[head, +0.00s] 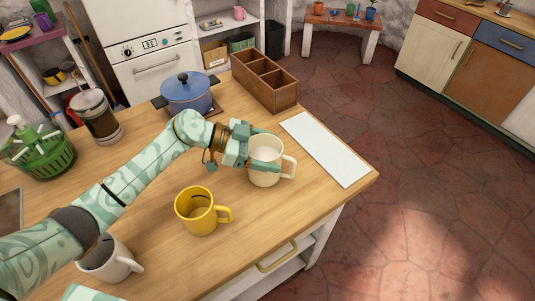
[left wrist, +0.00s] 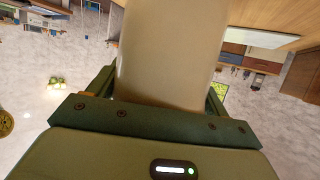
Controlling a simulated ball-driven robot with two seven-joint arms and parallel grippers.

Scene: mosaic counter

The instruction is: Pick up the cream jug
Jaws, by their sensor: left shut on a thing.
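The cream jug (head: 264,172) is near the counter's right side, its handle pointing right. My left gripper (head: 264,153) is shut on it, with the fingers around the upper body. In the left wrist view the jug's pale body (left wrist: 170,55) fills the space between the fingers of my left gripper (left wrist: 165,100). I cannot tell whether the jug's base touches the counter. My right gripper is not in view.
A yellow mug (head: 197,212) stands in front of the jug, and a white mug (head: 108,262) stands at front left. A white board (head: 327,150) lies right of the jug. Behind are a wooden divided box (head: 278,92) and a blue pot (head: 187,95). The counter edge is close on the right.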

